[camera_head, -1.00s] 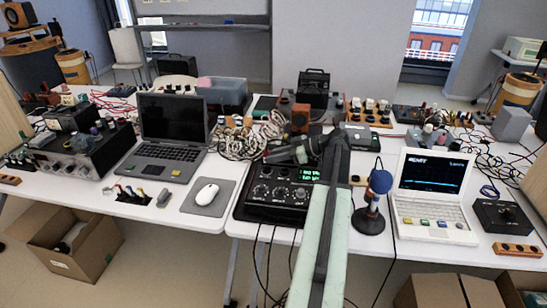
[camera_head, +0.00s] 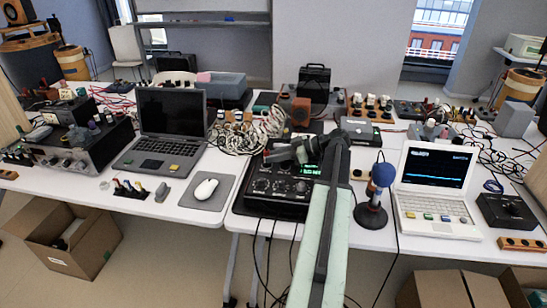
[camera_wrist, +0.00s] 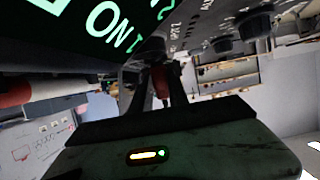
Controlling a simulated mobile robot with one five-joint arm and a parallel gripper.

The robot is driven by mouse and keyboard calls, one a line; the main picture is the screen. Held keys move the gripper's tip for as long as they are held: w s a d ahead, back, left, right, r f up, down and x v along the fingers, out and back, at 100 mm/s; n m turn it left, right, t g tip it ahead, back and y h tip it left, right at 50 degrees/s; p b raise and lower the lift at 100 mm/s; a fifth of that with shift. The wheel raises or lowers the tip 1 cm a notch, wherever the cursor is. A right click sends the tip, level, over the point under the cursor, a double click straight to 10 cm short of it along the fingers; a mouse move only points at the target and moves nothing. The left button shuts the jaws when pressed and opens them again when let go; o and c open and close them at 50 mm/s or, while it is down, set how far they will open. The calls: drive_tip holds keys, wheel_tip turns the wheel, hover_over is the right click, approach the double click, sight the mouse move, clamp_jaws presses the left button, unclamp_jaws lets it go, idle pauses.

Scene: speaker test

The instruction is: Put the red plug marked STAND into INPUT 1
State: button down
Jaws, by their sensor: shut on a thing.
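The black box with knobs and a green-lit display (camera_head: 280,187) stands on the table in the middle of the head view. My gripper (camera_head: 270,156) is low over its back part, and my arm hides its right side. In the wrist view my gripper (camera_wrist: 160,88) is shut on a small dark red piece (camera_wrist: 160,80), which seems to be the red plug; its marking cannot be read. Green letters (camera_wrist: 112,28) and a panel with white lettering and dark round parts (camera_wrist: 225,38) are close above it. Whether the plug touches a socket cannot be told.
A blue-topped microphone stand (camera_head: 371,200) is right of my arm. A white laptop (camera_head: 435,190) stands further right. A mouse on a grey pad (camera_head: 190,200) and a dark laptop (camera_head: 165,130) are to the left. Tangled cables (camera_head: 250,132) lie behind the box.

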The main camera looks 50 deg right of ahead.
drive_tip(key=shift+f, duration=0.25)
idle(0.3)
drive_tip(key=c, duration=1.2)
unclamp_jaws()
drive_tip(key=shift+d+r, duration=0.1)
drive_tip(key=p+v, duration=0.2)
drive_tip(key=v, duration=0.5)
drive_tip(key=shift+s+d, duration=0.1)
drive_tip(key=shift+s, duration=0.2)
drive_tip(key=shift+r+p, duration=0.1)
drive_tip(key=shift+p, duration=0.25)
